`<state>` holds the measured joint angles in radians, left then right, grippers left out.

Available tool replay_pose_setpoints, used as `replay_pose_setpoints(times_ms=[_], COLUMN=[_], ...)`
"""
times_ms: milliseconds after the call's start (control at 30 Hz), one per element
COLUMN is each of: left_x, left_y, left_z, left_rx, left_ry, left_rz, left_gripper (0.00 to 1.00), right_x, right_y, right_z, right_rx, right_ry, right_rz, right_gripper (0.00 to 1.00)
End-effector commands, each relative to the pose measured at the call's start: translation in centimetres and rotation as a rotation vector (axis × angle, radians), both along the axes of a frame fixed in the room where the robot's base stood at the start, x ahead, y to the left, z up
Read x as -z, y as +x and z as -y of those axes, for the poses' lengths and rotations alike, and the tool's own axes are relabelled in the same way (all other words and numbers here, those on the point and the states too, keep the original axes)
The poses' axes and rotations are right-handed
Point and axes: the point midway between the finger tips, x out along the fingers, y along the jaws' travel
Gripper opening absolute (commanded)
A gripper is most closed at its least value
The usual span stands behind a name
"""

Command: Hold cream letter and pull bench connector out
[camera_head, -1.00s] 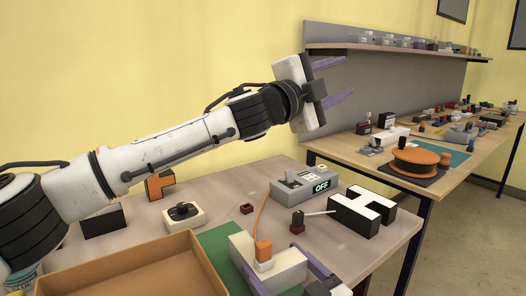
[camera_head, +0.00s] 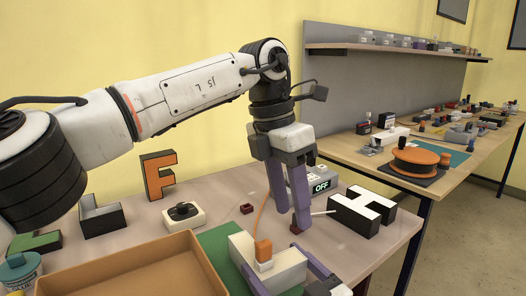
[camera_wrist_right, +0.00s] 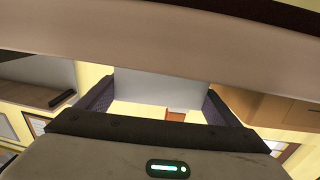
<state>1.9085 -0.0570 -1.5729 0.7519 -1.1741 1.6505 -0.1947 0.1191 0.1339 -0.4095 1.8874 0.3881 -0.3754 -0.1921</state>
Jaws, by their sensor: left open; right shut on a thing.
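The cream letter (camera_head: 288,262) stands at the front of the bench, beside the tray. My right gripper (camera_head: 288,277) is shut on it, with one purple finger on each side; its fingers also show in the right wrist view (camera_wrist_right: 160,108). The orange bench connector (camera_head: 264,250) sits upright on top of the letter, and its thin orange cable runs up toward the grey supply box (camera_head: 320,174). My left gripper (camera_head: 293,220) is open, fingers pointing down, above and slightly right of the connector. It is apart from the connector and partly hides the supply box.
An orange-sided F (camera_head: 160,178), an L-shaped letter (camera_head: 103,220) and a black-and-white H (camera_head: 362,212) stand on the bench (camera_head: 225,187). A brown tray (camera_head: 120,270) fills the front left. A dark-red block (camera_head: 247,208) and a cream box with a black knob (camera_head: 184,214) lie between.

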Motion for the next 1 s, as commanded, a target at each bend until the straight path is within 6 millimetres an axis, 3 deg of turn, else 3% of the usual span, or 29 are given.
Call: replay_pose_setpoints(times_ms=[100,267,700,1000], left_x=[-0.1,-0.3,0.1,3.6], left_y=[0.2,0.2,0.2,0.2], left_z=[-2.9,-4.6,-4.8,-4.8], left_rx=[-0.012,-0.021,-0.022,-0.021], left_ry=[0.129,0.205,0.210,0.210], left_rz=[0.007,0.008,0.008,0.005], left_gripper=[0.42,0.42,0.42,0.42], right_x=[0.0,0.0,0.0,0.0], right_y=[0.0,0.0,0.0,0.0], right_z=[0.1,0.1,0.1,0.1], right_rx=[0.001,0.001,0.001,0.001], right_ry=[-0.001,-0.001,-0.001,-0.001], right_rz=[0.001,0.001,0.001,0.001], right_gripper=[0.59,0.59,0.59,0.59])
